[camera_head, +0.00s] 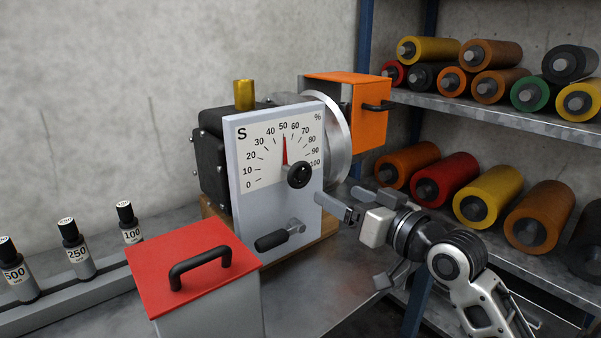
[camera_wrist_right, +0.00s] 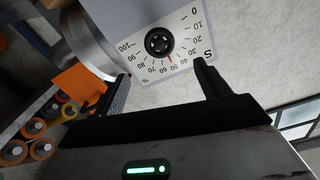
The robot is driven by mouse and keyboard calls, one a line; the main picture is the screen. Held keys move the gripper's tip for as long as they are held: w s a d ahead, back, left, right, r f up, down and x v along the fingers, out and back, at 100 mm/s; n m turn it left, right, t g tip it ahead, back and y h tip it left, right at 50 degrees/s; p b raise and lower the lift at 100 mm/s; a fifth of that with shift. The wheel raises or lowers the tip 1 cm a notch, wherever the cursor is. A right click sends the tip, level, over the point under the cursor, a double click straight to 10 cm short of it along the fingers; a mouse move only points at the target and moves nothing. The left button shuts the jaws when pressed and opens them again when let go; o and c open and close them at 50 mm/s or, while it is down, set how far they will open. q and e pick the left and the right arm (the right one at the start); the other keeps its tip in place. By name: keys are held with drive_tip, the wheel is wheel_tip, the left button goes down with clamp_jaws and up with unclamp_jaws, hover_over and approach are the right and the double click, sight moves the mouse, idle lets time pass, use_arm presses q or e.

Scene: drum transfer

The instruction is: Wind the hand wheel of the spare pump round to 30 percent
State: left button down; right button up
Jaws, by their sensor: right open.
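The pump has a pale front plate (camera_head: 303,212) with a white dial (camera_head: 262,165) marked S and a percent scale. Its red pointer (camera_head: 285,150) stands at about 50. The small black hand wheel (camera_head: 299,174) sits at the lower right of the dial; it also shows in the right wrist view (camera_wrist_right: 159,42), uncovered. My right gripper (camera_head: 335,194) is open, right of the plate and a little below the wheel, apart from it. In the right wrist view its fingers (camera_wrist_right: 162,83) stand apart with nothing between them. My left gripper is not in view.
A crank with a black grip (camera_head: 278,238) sticks out low on the plate. A red-lidded box (camera_head: 190,268) stands in front. Weights (camera_head: 77,250) stand left; shelves (camera_head: 500,111) of rollers stand right.

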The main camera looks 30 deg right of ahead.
sight(303, 176)
drive_tip(key=w, duration=0.4)
drive_tip(key=w+p, duration=0.1)
drive_tip(key=w, duration=0.3)
drive_tip(key=w+a+p, duration=0.1)
drive_tip(key=w, duration=0.3)
drive_tip(key=shift+w, duration=0.35)
drive_tip(key=shift+f, duration=0.1)
drive_tip(key=c, duration=1)
